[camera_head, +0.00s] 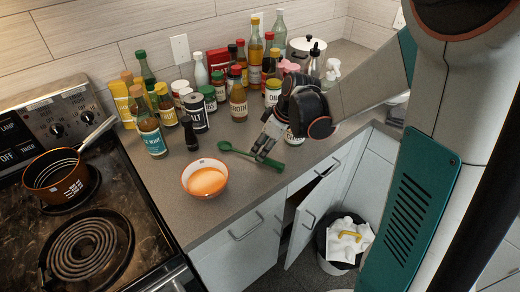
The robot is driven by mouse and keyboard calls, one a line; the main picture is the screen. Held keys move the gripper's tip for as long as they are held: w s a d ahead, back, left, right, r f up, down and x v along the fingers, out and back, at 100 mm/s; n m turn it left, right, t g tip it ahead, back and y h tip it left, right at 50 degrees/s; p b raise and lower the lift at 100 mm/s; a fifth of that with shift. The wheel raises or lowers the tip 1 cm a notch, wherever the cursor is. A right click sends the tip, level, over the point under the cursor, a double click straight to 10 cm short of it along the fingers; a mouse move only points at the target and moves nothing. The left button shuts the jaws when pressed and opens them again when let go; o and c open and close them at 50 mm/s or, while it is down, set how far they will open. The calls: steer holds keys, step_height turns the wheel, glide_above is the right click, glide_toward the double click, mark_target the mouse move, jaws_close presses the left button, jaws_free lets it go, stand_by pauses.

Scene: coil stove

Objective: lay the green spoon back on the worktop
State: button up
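The green spoon (238,150) is on or just above the grey worktop (235,208), to the right of an orange bowl. One end points left and the other shows to the right of my fingers. My gripper (259,157) reaches down from the right, and its fingertips cross the middle of the spoon, hiding part of it. I cannot tell whether the fingers are closed on the spoon or whether the spoon is clear of the worktop.
The orange bowl (205,178) stands near the worktop's front edge. Bottles and jars, such as a dark shaker (190,134), crowd the back. The coil stove (90,250) with a copper pan (57,172) is at left. Below, a cabinet door (311,218) stands open beside a bin (342,245).

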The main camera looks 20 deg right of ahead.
steer(key=p+v, duration=0.2)
steer(key=v, duration=0.6)
